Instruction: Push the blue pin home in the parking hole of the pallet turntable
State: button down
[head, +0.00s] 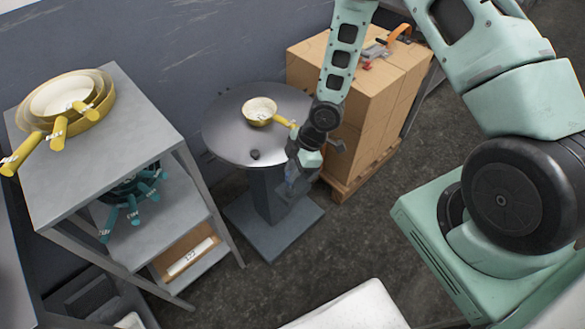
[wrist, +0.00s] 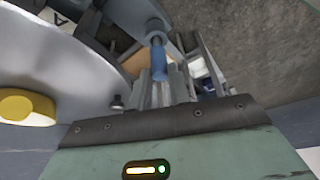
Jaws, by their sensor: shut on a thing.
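The pallet turntable (head: 228,128) is a round grey disc on a square pedestal, and its pale edge fills the left of the wrist view (wrist: 75,75). My gripper (head: 293,183) hangs at the disc's right front edge. In the wrist view my gripper (wrist: 160,85) is shut on the blue pin (wrist: 158,62), which stands out past the fingers with a grey end beyond. The pin is small and unclear in the head view (head: 289,188). I cannot make out the parking hole or whether the pin's tip is in it.
A yellow-handled pan (head: 259,111) sits on the disc near my wrist; a dark knob (head: 254,154) is at the disc's front. Stacked cartons (head: 372,112) on a wooden pallet stand close behind my arm. A grey rack (head: 92,165) holds yellow and teal pans at left.

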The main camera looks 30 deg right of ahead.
jog(key=shift+f+b, duration=0.8)
jog(key=shift+f, duration=0.25)
dwell(0.4)
jog(key=c, duration=1.2)
grip_release()
jog(key=shift+c, duration=0.2)
jog(key=p+v, duration=0.4)
jog(key=v, duration=1.3)
jog(key=shift+r+p, duration=0.25)
jog(key=shift+p, duration=0.1)
jog(key=shift+s, duration=0.15)
jog(key=s+a+r+m+h, duration=0.2)
jog(key=s+a+r+m, duration=0.2)
jog(key=s+r, duration=0.5)
jog(key=s+a+r+m+h, duration=0.1)
jog(key=s+a+r+m, duration=0.3)
jog(key=s+a+r, duration=0.5)
jog(key=shift+s+a+r+m+g+h, duration=0.3)
jog(key=shift+s+r+h, duration=0.1)
jog(key=shift+r, duration=0.5)
